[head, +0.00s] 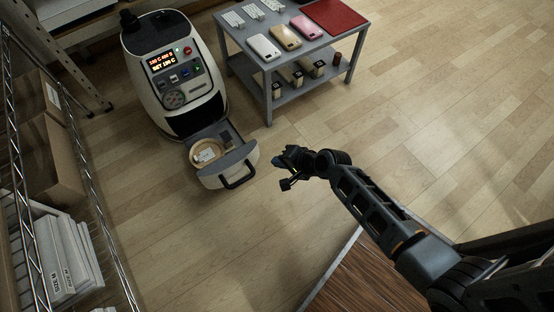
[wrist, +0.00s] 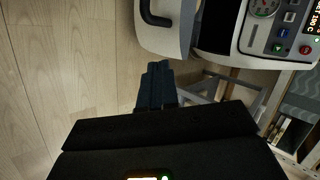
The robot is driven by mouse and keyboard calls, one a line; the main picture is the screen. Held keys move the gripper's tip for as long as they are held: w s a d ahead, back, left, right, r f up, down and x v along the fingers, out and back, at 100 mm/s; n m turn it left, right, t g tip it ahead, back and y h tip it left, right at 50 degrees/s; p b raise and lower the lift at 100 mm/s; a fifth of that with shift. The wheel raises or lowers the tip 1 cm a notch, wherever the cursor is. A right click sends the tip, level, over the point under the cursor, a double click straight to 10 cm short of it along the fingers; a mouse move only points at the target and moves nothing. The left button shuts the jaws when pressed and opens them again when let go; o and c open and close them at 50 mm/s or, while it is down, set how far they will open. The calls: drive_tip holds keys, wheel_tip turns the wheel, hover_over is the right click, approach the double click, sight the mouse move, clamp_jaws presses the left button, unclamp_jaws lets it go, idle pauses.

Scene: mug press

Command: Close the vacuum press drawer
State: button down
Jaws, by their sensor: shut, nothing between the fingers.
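The vacuum press (head: 172,75) is a white and black machine on the floor at the upper left of the head view, with a lit red display. Its drawer (head: 243,154) is pulled out toward the front, with a round tan item (head: 207,152) inside and a dark handle (head: 238,176) on its face. My gripper (head: 282,161) is just right of the drawer front, apart from it as far as I can tell. In the wrist view my gripper (wrist: 158,70) is shut and empty, with the drawer front (wrist: 165,37) and its handle ahead.
A grey table (head: 265,55) with phone cases and a red mat (head: 334,16) stands behind, right of the press. A wire shelf with boxes (head: 50,150) runs along the left. A dark wooden surface (head: 365,275) is at the bottom. Open floor (head: 450,110) lies to the right.

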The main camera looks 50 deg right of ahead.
sight(249, 155)
drive_tip(key=b+x, duration=0.1)
drive_tip(key=x, duration=0.2)
drive_tip(key=r+b+x, duration=0.1)
drive_tip(key=x, duration=0.2)
drive_tip(key=w+b+x, duration=0.1)
drive_tip(key=b+x, duration=0.1)
drive_tip(key=x, duration=0.1)
drive_tip(key=shift+w+a+f, duration=0.15)
drive_tip(key=shift+w+a, duration=0.05)
drive_tip(key=shift+w, duration=0.2)
drive_tip(key=shift+w+a, duration=0.1)
drive_tip(key=shift+w, duration=0.3)
